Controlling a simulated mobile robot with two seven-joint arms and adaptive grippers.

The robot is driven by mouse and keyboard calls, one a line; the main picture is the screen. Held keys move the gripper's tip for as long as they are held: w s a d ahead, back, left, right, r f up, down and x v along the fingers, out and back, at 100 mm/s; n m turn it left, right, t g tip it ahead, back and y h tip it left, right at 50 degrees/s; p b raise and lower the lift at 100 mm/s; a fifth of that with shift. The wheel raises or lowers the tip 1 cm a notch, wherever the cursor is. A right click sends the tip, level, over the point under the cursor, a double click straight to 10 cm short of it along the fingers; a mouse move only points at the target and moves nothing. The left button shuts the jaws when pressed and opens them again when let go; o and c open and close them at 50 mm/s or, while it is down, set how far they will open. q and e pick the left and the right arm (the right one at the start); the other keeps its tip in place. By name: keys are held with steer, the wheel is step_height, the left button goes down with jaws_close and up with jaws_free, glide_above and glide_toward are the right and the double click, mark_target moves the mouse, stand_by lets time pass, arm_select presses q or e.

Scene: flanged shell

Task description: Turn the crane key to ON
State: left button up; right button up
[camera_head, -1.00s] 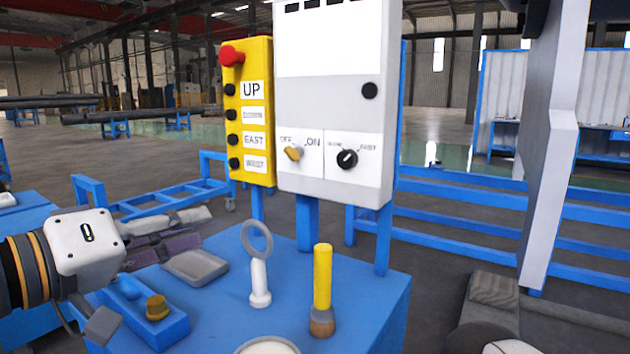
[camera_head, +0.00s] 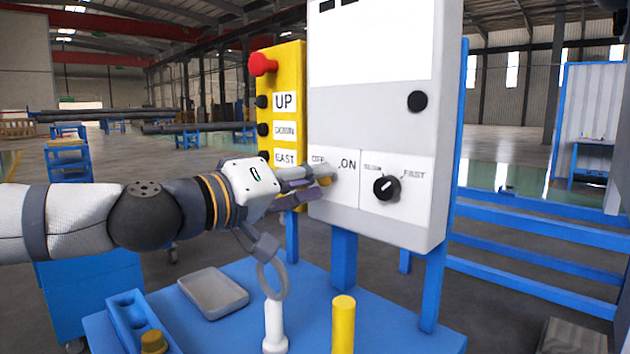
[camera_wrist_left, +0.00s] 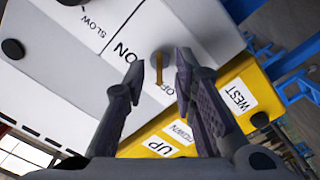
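The crane key (camera_head: 325,181) is a small yellow lever on the OFF/ON plate of the grey control box (camera_head: 372,120). In the head view my left gripper (camera_head: 322,178) is at the key and hides most of it. In the left wrist view the key (camera_wrist_left: 159,70) stands between the two open fingertips of my left gripper (camera_wrist_left: 163,72), with a visible gap on each side. The ON label is readable; the OFF label is partly covered there. My right gripper is out of view.
A black SLOW/FAST knob (camera_head: 386,188) sits right of the key. The yellow button panel (camera_head: 286,110) stands close on the left. Below, the blue table (camera_head: 240,326) holds a grey tray (camera_head: 214,288), a white ring-topped stand (camera_head: 274,325) and a yellow-handled tool (camera_head: 343,325).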

arm_select(q)
steer(key=shift+w+d, duration=0.4)
steer(key=shift+d, duration=0.05)
jaws_close()
steer(key=shift+r+m+p, duration=0.15)
steer(key=shift+m+p, duration=1.75)
steer(key=shift+m, duration=6.9)
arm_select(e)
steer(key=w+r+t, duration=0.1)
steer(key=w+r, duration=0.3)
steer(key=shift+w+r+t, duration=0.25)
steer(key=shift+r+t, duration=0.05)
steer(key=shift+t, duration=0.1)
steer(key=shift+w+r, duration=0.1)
